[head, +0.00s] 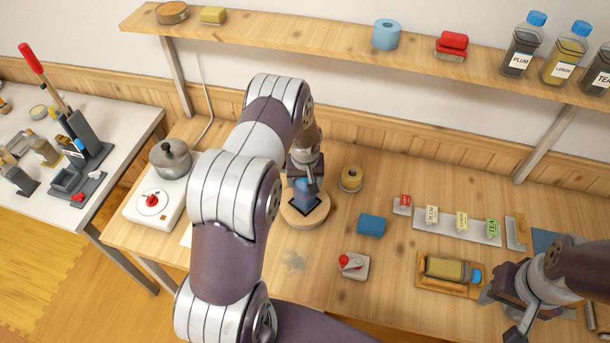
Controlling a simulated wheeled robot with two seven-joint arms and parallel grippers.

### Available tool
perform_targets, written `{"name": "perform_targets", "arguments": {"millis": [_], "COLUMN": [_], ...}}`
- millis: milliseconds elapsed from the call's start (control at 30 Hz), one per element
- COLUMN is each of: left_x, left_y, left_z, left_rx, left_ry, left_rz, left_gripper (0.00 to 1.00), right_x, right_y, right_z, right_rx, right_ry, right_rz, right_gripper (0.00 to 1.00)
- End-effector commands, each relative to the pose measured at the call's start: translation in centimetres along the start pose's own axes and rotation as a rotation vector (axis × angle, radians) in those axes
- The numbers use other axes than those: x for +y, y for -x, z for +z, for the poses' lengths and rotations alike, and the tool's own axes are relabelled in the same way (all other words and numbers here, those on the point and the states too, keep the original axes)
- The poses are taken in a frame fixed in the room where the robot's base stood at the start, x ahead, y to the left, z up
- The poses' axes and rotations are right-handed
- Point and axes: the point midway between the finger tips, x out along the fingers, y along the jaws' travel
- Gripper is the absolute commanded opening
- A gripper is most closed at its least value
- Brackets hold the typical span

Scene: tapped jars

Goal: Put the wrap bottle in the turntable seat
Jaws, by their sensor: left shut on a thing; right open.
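A round wooden turntable (290,215) with a dark square seat stands on the workbench, left of centre. My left gripper (304,180) is shut on the wrap bottle (303,192), directly over the turntable. Only a blue part and a dark lower part of the bottle show. It looks upright, within the dark seat's outline. The fingers and arm hide much of it, and I cannot tell whether its base touches the seat. My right gripper (502,307) is open at the bench's right front, beside a wooden cradle.
The cradle (422,283) holds a lying yellow bottle (445,269) with a blue cap. A pot (171,159) sits left.

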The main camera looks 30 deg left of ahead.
Motion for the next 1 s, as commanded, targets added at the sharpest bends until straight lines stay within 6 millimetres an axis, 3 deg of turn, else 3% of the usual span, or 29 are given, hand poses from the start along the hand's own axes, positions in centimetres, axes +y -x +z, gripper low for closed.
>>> {"name": "perform_targets", "arguments": {"millis": [300,333,400,767,867,1000], "left_x": [0.0,0.0,0.0,0.0,0.1,0.1], "left_y": [-0.5,-0.3,-0.3,0.4,2.0,5.6], "left_z": [0.0,0.0,0.0,-0.1,-0.1,-0.1], "left_rx": [0.002,0.001,0.001,0.002,0.005,0.007], "left_ry": [0.000,0.000,0.000,0.000,-0.001,0.000], "left_rz": [0.001,0.000,0.000,0.001,0.001,0.002], "left_gripper": [0.32,0.83,0.99,0.99,0.99,0.99], "right_x": [0.0,0.0,0.0,0.0,0.0,0.0], "right_y": [-0.6,-0.4,-0.4,-0.3,-1.1,-2.4], "right_z": [0.1,0.1,0.1,0.0,0.1,0.3], "right_rx": [0.000,0.000,0.000,0.000,0.000,-0.001], "right_ry": [0.000,0.000,0.000,0.000,0.000,0.000], "right_rz": [0.000,0.000,0.000,0.000,0.000,0.000], "right_gripper": [0.43,0.43,0.43,0.43,0.43,0.43]}}
